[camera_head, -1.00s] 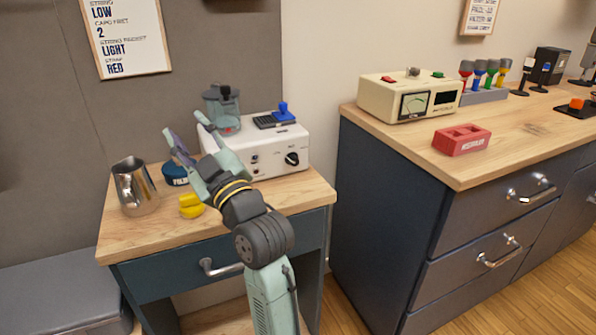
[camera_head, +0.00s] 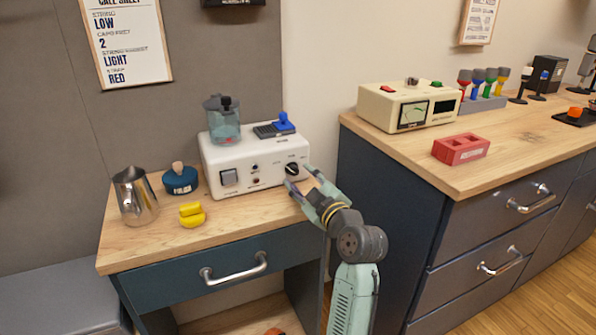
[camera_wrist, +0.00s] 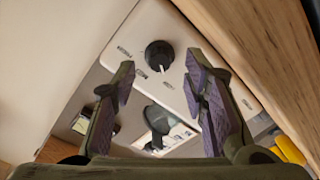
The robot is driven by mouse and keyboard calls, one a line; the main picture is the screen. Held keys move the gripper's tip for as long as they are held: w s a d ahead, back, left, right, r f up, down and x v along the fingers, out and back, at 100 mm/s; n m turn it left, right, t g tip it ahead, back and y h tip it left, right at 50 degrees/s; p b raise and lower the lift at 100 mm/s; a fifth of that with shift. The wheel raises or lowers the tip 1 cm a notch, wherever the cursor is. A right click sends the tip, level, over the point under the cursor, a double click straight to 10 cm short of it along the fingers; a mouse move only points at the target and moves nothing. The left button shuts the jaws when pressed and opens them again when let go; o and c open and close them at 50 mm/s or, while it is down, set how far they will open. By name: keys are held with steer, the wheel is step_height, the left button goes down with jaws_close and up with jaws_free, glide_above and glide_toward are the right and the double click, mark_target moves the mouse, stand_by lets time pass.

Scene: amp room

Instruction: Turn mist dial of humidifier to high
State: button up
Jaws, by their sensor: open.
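The humidifier (camera_head: 255,160) is a white box on the wooden side table, with a clear, dark-lidded container (camera_head: 223,120) on top. Its black round dial (camera_head: 291,169) is at the right of the front panel and also shows in the wrist view (camera_wrist: 159,54). A pale pointer line on the dial points toward the bottom of the wrist view, slightly right. My gripper (camera_head: 298,177) is open in front of the dial. In the wrist view its fingers (camera_wrist: 160,75) are spread to either side below the dial; contact is not visible.
A switch (camera_head: 229,177) is left on the panel; a blue-knobbed part (camera_head: 283,121) sits on top. A metal pitcher (camera_head: 135,197), blue lidded jar (camera_head: 180,181) and yellow object (camera_head: 191,214) stand left. The taller wooden-topped cabinet (camera_head: 400,200) is close on the right.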

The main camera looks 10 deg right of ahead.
mark_target(293, 170)
steer(key=shift+x, duration=1.35)
steer(key=shift+c, duration=0.2)
jaws_close()
